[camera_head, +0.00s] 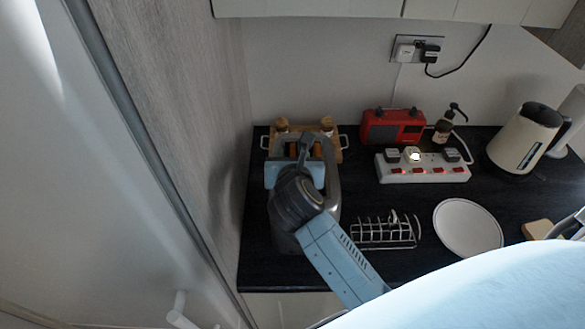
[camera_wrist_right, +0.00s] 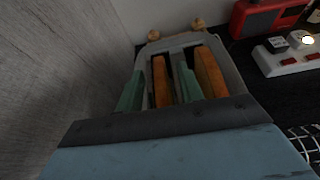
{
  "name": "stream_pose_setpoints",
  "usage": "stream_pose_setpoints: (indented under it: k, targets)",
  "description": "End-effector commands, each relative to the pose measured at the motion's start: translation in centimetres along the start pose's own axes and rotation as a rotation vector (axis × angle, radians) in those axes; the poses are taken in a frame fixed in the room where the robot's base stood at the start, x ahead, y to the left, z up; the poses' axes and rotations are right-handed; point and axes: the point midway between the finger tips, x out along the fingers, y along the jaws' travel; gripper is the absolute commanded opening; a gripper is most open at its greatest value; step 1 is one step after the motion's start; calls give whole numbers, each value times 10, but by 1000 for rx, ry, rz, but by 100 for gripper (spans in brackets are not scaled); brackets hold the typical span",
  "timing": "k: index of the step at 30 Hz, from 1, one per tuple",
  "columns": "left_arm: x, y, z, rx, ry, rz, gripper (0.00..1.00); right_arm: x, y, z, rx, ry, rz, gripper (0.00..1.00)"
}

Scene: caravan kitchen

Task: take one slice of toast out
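Two brown slices of toast stand upright in the slots of a grey toaster (camera_wrist_right: 170,44) in the right wrist view: a left slice (camera_wrist_right: 159,78) and a right slice (camera_wrist_right: 210,72). My right gripper (camera_wrist_right: 158,90) is open, its green fingers on either side of the left slice. Its right finger lies between the two slices. Narrow gaps show beside the left slice, and I see no clear grip. In the head view my right gripper (camera_head: 303,155) is over the toaster area, and my arm hides much of it. My left gripper is not in view.
A wire toast rack (camera_head: 385,232) and a white plate (camera_head: 468,228) lie to the right on the black counter. Behind are a red radio (camera_head: 393,127), a power strip (camera_head: 423,170) and a cream kettle (camera_head: 524,138). A grey wall panel (camera_head: 195,120) stands close on the left.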

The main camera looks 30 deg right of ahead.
Motion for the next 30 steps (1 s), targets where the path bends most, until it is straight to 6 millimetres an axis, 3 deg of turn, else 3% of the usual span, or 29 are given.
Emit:
stream_pose_setpoints:
  k: [8, 16, 30]
  targets:
    - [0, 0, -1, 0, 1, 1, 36, 3, 0, 0, 1, 0, 0, 36]
    - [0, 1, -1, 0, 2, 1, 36, 3, 0, 0, 0, 0, 0, 1]
    - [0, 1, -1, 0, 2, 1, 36, 0, 0, 6, 1, -2, -1, 0]
